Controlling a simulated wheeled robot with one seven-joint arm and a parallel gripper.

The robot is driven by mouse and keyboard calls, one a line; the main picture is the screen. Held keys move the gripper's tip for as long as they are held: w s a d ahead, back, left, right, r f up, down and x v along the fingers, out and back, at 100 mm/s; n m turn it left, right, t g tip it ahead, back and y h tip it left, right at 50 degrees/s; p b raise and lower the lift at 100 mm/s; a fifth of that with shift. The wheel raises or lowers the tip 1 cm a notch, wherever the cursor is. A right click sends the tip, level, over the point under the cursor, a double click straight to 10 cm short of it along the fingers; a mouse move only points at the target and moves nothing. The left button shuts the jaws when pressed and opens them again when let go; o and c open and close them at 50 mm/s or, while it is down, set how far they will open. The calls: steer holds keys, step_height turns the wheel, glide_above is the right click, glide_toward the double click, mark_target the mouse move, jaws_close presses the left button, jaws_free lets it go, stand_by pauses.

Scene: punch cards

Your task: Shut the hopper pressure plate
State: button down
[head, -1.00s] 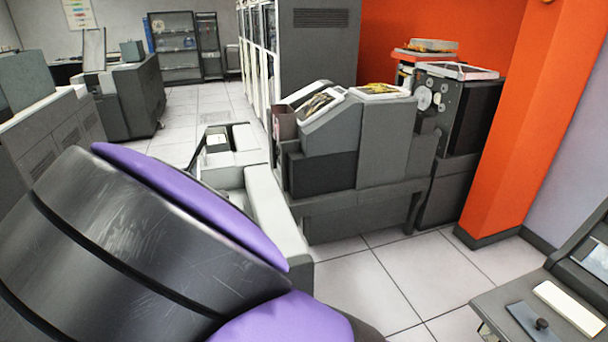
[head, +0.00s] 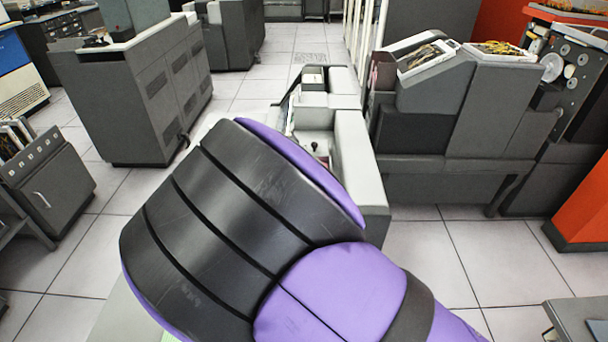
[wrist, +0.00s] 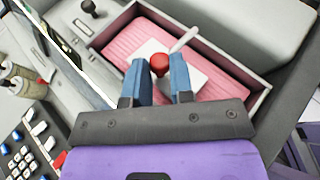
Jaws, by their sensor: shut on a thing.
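In the wrist view, the blue fingers of my gripper (wrist: 161,68) are on either side of a red knob (wrist: 159,65), shut on it. The knob sits over a white plate (wrist: 193,82), which I take to be the pressure plate, with a pale lever (wrist: 184,39) sticking up beside it. The plate lies over pink cards (wrist: 128,40) in an open rectangular hopper (wrist: 262,92). My fingers hide part of the plate. In the head view, my arm hides the gripper, and only part of the pale machine (head: 350,140) shows behind it.
Keys and switches (wrist: 20,150) lie at the lower left of the wrist view, and a black knob (wrist: 88,6) is at the top. In the head view, a dark grey machine (head: 450,120) stands to the right and a grey cabinet (head: 135,95) to the left. Tiled floor lies between.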

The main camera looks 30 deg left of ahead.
steer(key=c, duration=1)
jaws_free()
steer(key=shift+w, duration=0.1)
steer(key=v, duration=1.1)
steer(key=shift+w, duration=0.1)
